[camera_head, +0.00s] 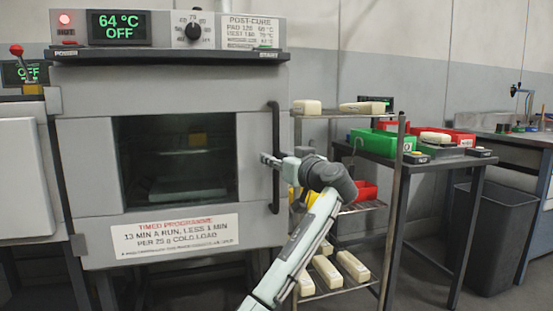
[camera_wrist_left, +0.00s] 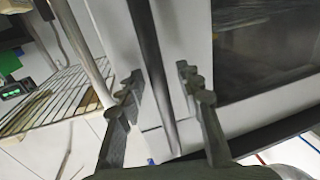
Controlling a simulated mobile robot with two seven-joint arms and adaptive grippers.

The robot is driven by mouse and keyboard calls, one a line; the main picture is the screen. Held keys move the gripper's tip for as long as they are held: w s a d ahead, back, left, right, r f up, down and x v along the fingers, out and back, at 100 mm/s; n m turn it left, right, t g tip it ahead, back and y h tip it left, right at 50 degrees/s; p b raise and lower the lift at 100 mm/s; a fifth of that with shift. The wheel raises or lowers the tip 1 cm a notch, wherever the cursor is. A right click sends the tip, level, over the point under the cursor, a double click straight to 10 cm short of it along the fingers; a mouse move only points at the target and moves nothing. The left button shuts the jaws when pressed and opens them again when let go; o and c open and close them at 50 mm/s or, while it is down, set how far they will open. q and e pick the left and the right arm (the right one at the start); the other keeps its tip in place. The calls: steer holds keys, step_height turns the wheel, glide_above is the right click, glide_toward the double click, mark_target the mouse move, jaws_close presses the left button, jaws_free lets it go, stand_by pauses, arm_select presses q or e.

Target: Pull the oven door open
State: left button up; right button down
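The oven (camera_head: 80,100) stands at the left of the head view with its door (camera_head: 90,150) shut. The door has a dark window (camera_head: 175,175) and a dark vertical handle (camera_head: 275,120) along its right edge. My left gripper (camera_head: 272,160) is at the middle of this handle. In the left wrist view, the handle (camera_wrist_left: 150,60) runs between the two spread fingers of my left gripper (camera_wrist_left: 158,90), with a gap on each side. The window (camera_wrist_left: 260,45) lies to the right there. My right gripper is not in view.
A wire shelf rack (camera_head: 398,185) with pale blocks (camera_head: 352,265) stands close to the right of the oven. Beyond it are a dark table (camera_head: 440,162) with a green bin (camera_head: 385,142) and a grey waste bin (camera_head: 490,230). A control panel (camera_head: 165,30) sits above the door.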

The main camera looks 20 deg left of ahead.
arm_select(q)
steer(key=shift+c, duration=0.5)
jaws_close()
